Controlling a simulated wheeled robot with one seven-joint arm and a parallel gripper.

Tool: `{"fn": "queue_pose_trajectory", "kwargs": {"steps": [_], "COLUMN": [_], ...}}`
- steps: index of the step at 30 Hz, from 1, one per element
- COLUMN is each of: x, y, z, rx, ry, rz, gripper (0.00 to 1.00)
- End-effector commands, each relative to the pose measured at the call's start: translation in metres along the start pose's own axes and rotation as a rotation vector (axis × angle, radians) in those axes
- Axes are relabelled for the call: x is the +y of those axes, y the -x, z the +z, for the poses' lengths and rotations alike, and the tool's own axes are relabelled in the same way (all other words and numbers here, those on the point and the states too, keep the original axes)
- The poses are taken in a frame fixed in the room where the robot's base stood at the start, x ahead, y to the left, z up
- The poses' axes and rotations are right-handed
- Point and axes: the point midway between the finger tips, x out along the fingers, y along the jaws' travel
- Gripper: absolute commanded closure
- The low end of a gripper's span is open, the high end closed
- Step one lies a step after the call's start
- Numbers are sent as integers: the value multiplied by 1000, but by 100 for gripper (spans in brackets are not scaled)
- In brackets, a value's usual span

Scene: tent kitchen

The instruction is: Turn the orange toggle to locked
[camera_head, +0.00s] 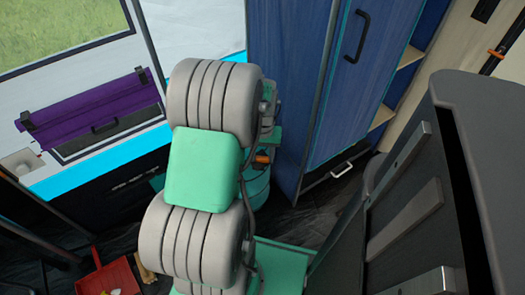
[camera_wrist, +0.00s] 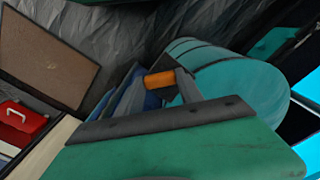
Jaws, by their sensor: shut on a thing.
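The orange toggle (camera_wrist: 160,80) shows in the wrist view between the tips of my gripper (camera_wrist: 164,88), which is shut on it. In the head view the orange toggle (camera_head: 261,158) is a small orange spot just right of my arm. A teal rounded container (camera_wrist: 238,88) lies right beside the toggle in the wrist view. The same teal container (camera_head: 257,188) shows partly behind my arm in the head view. The toggle's lower part and its mount are hidden, so I cannot tell its exact angle.
A tall blue cabinet (camera_head: 290,80) stands behind the toggle, with open shelves to its right. A dark grey unit (camera_head: 480,130) fills the right side. A red toolbox (camera_wrist: 22,122) shows in the wrist view.

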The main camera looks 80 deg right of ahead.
Motion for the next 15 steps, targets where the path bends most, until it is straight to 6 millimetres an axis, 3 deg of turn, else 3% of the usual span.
{"fn": "queue_pose_trajectory", "kwargs": {"steps": [15], "x": [0], "y": [3], "z": [0], "rx": [1], "ry": [-488], "rz": [0], "gripper": [97]}}
